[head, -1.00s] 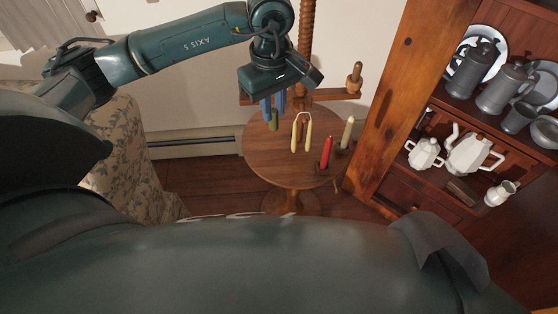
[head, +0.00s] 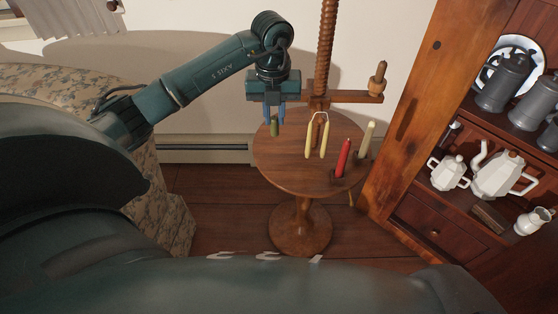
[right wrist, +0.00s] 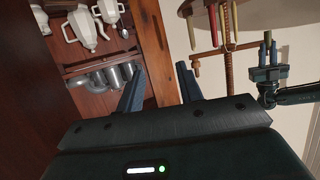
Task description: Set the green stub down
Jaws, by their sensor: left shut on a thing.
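The green stub (head: 274,128) is a short green candle piece. My left gripper (head: 275,118) is shut on it and holds it upright at the left part of the round wooden table (head: 285,178). I cannot tell whether its lower end touches the tabletop. My left gripper also shows at the right of the right wrist view (right wrist: 267,48). My right gripper (right wrist: 160,78) is open, with its two blue fingers apart and nothing between them. It is not visible in the head view.
On the table, a pair of yellow candles joined by a wick (head: 310,142), a red candle (head: 343,158) and a pale yellow candle (head: 366,140) stand right of the stub. A wooden screw post (head: 326,50) with a crossbar rises behind. A cupboard (head: 408,125) stands at right.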

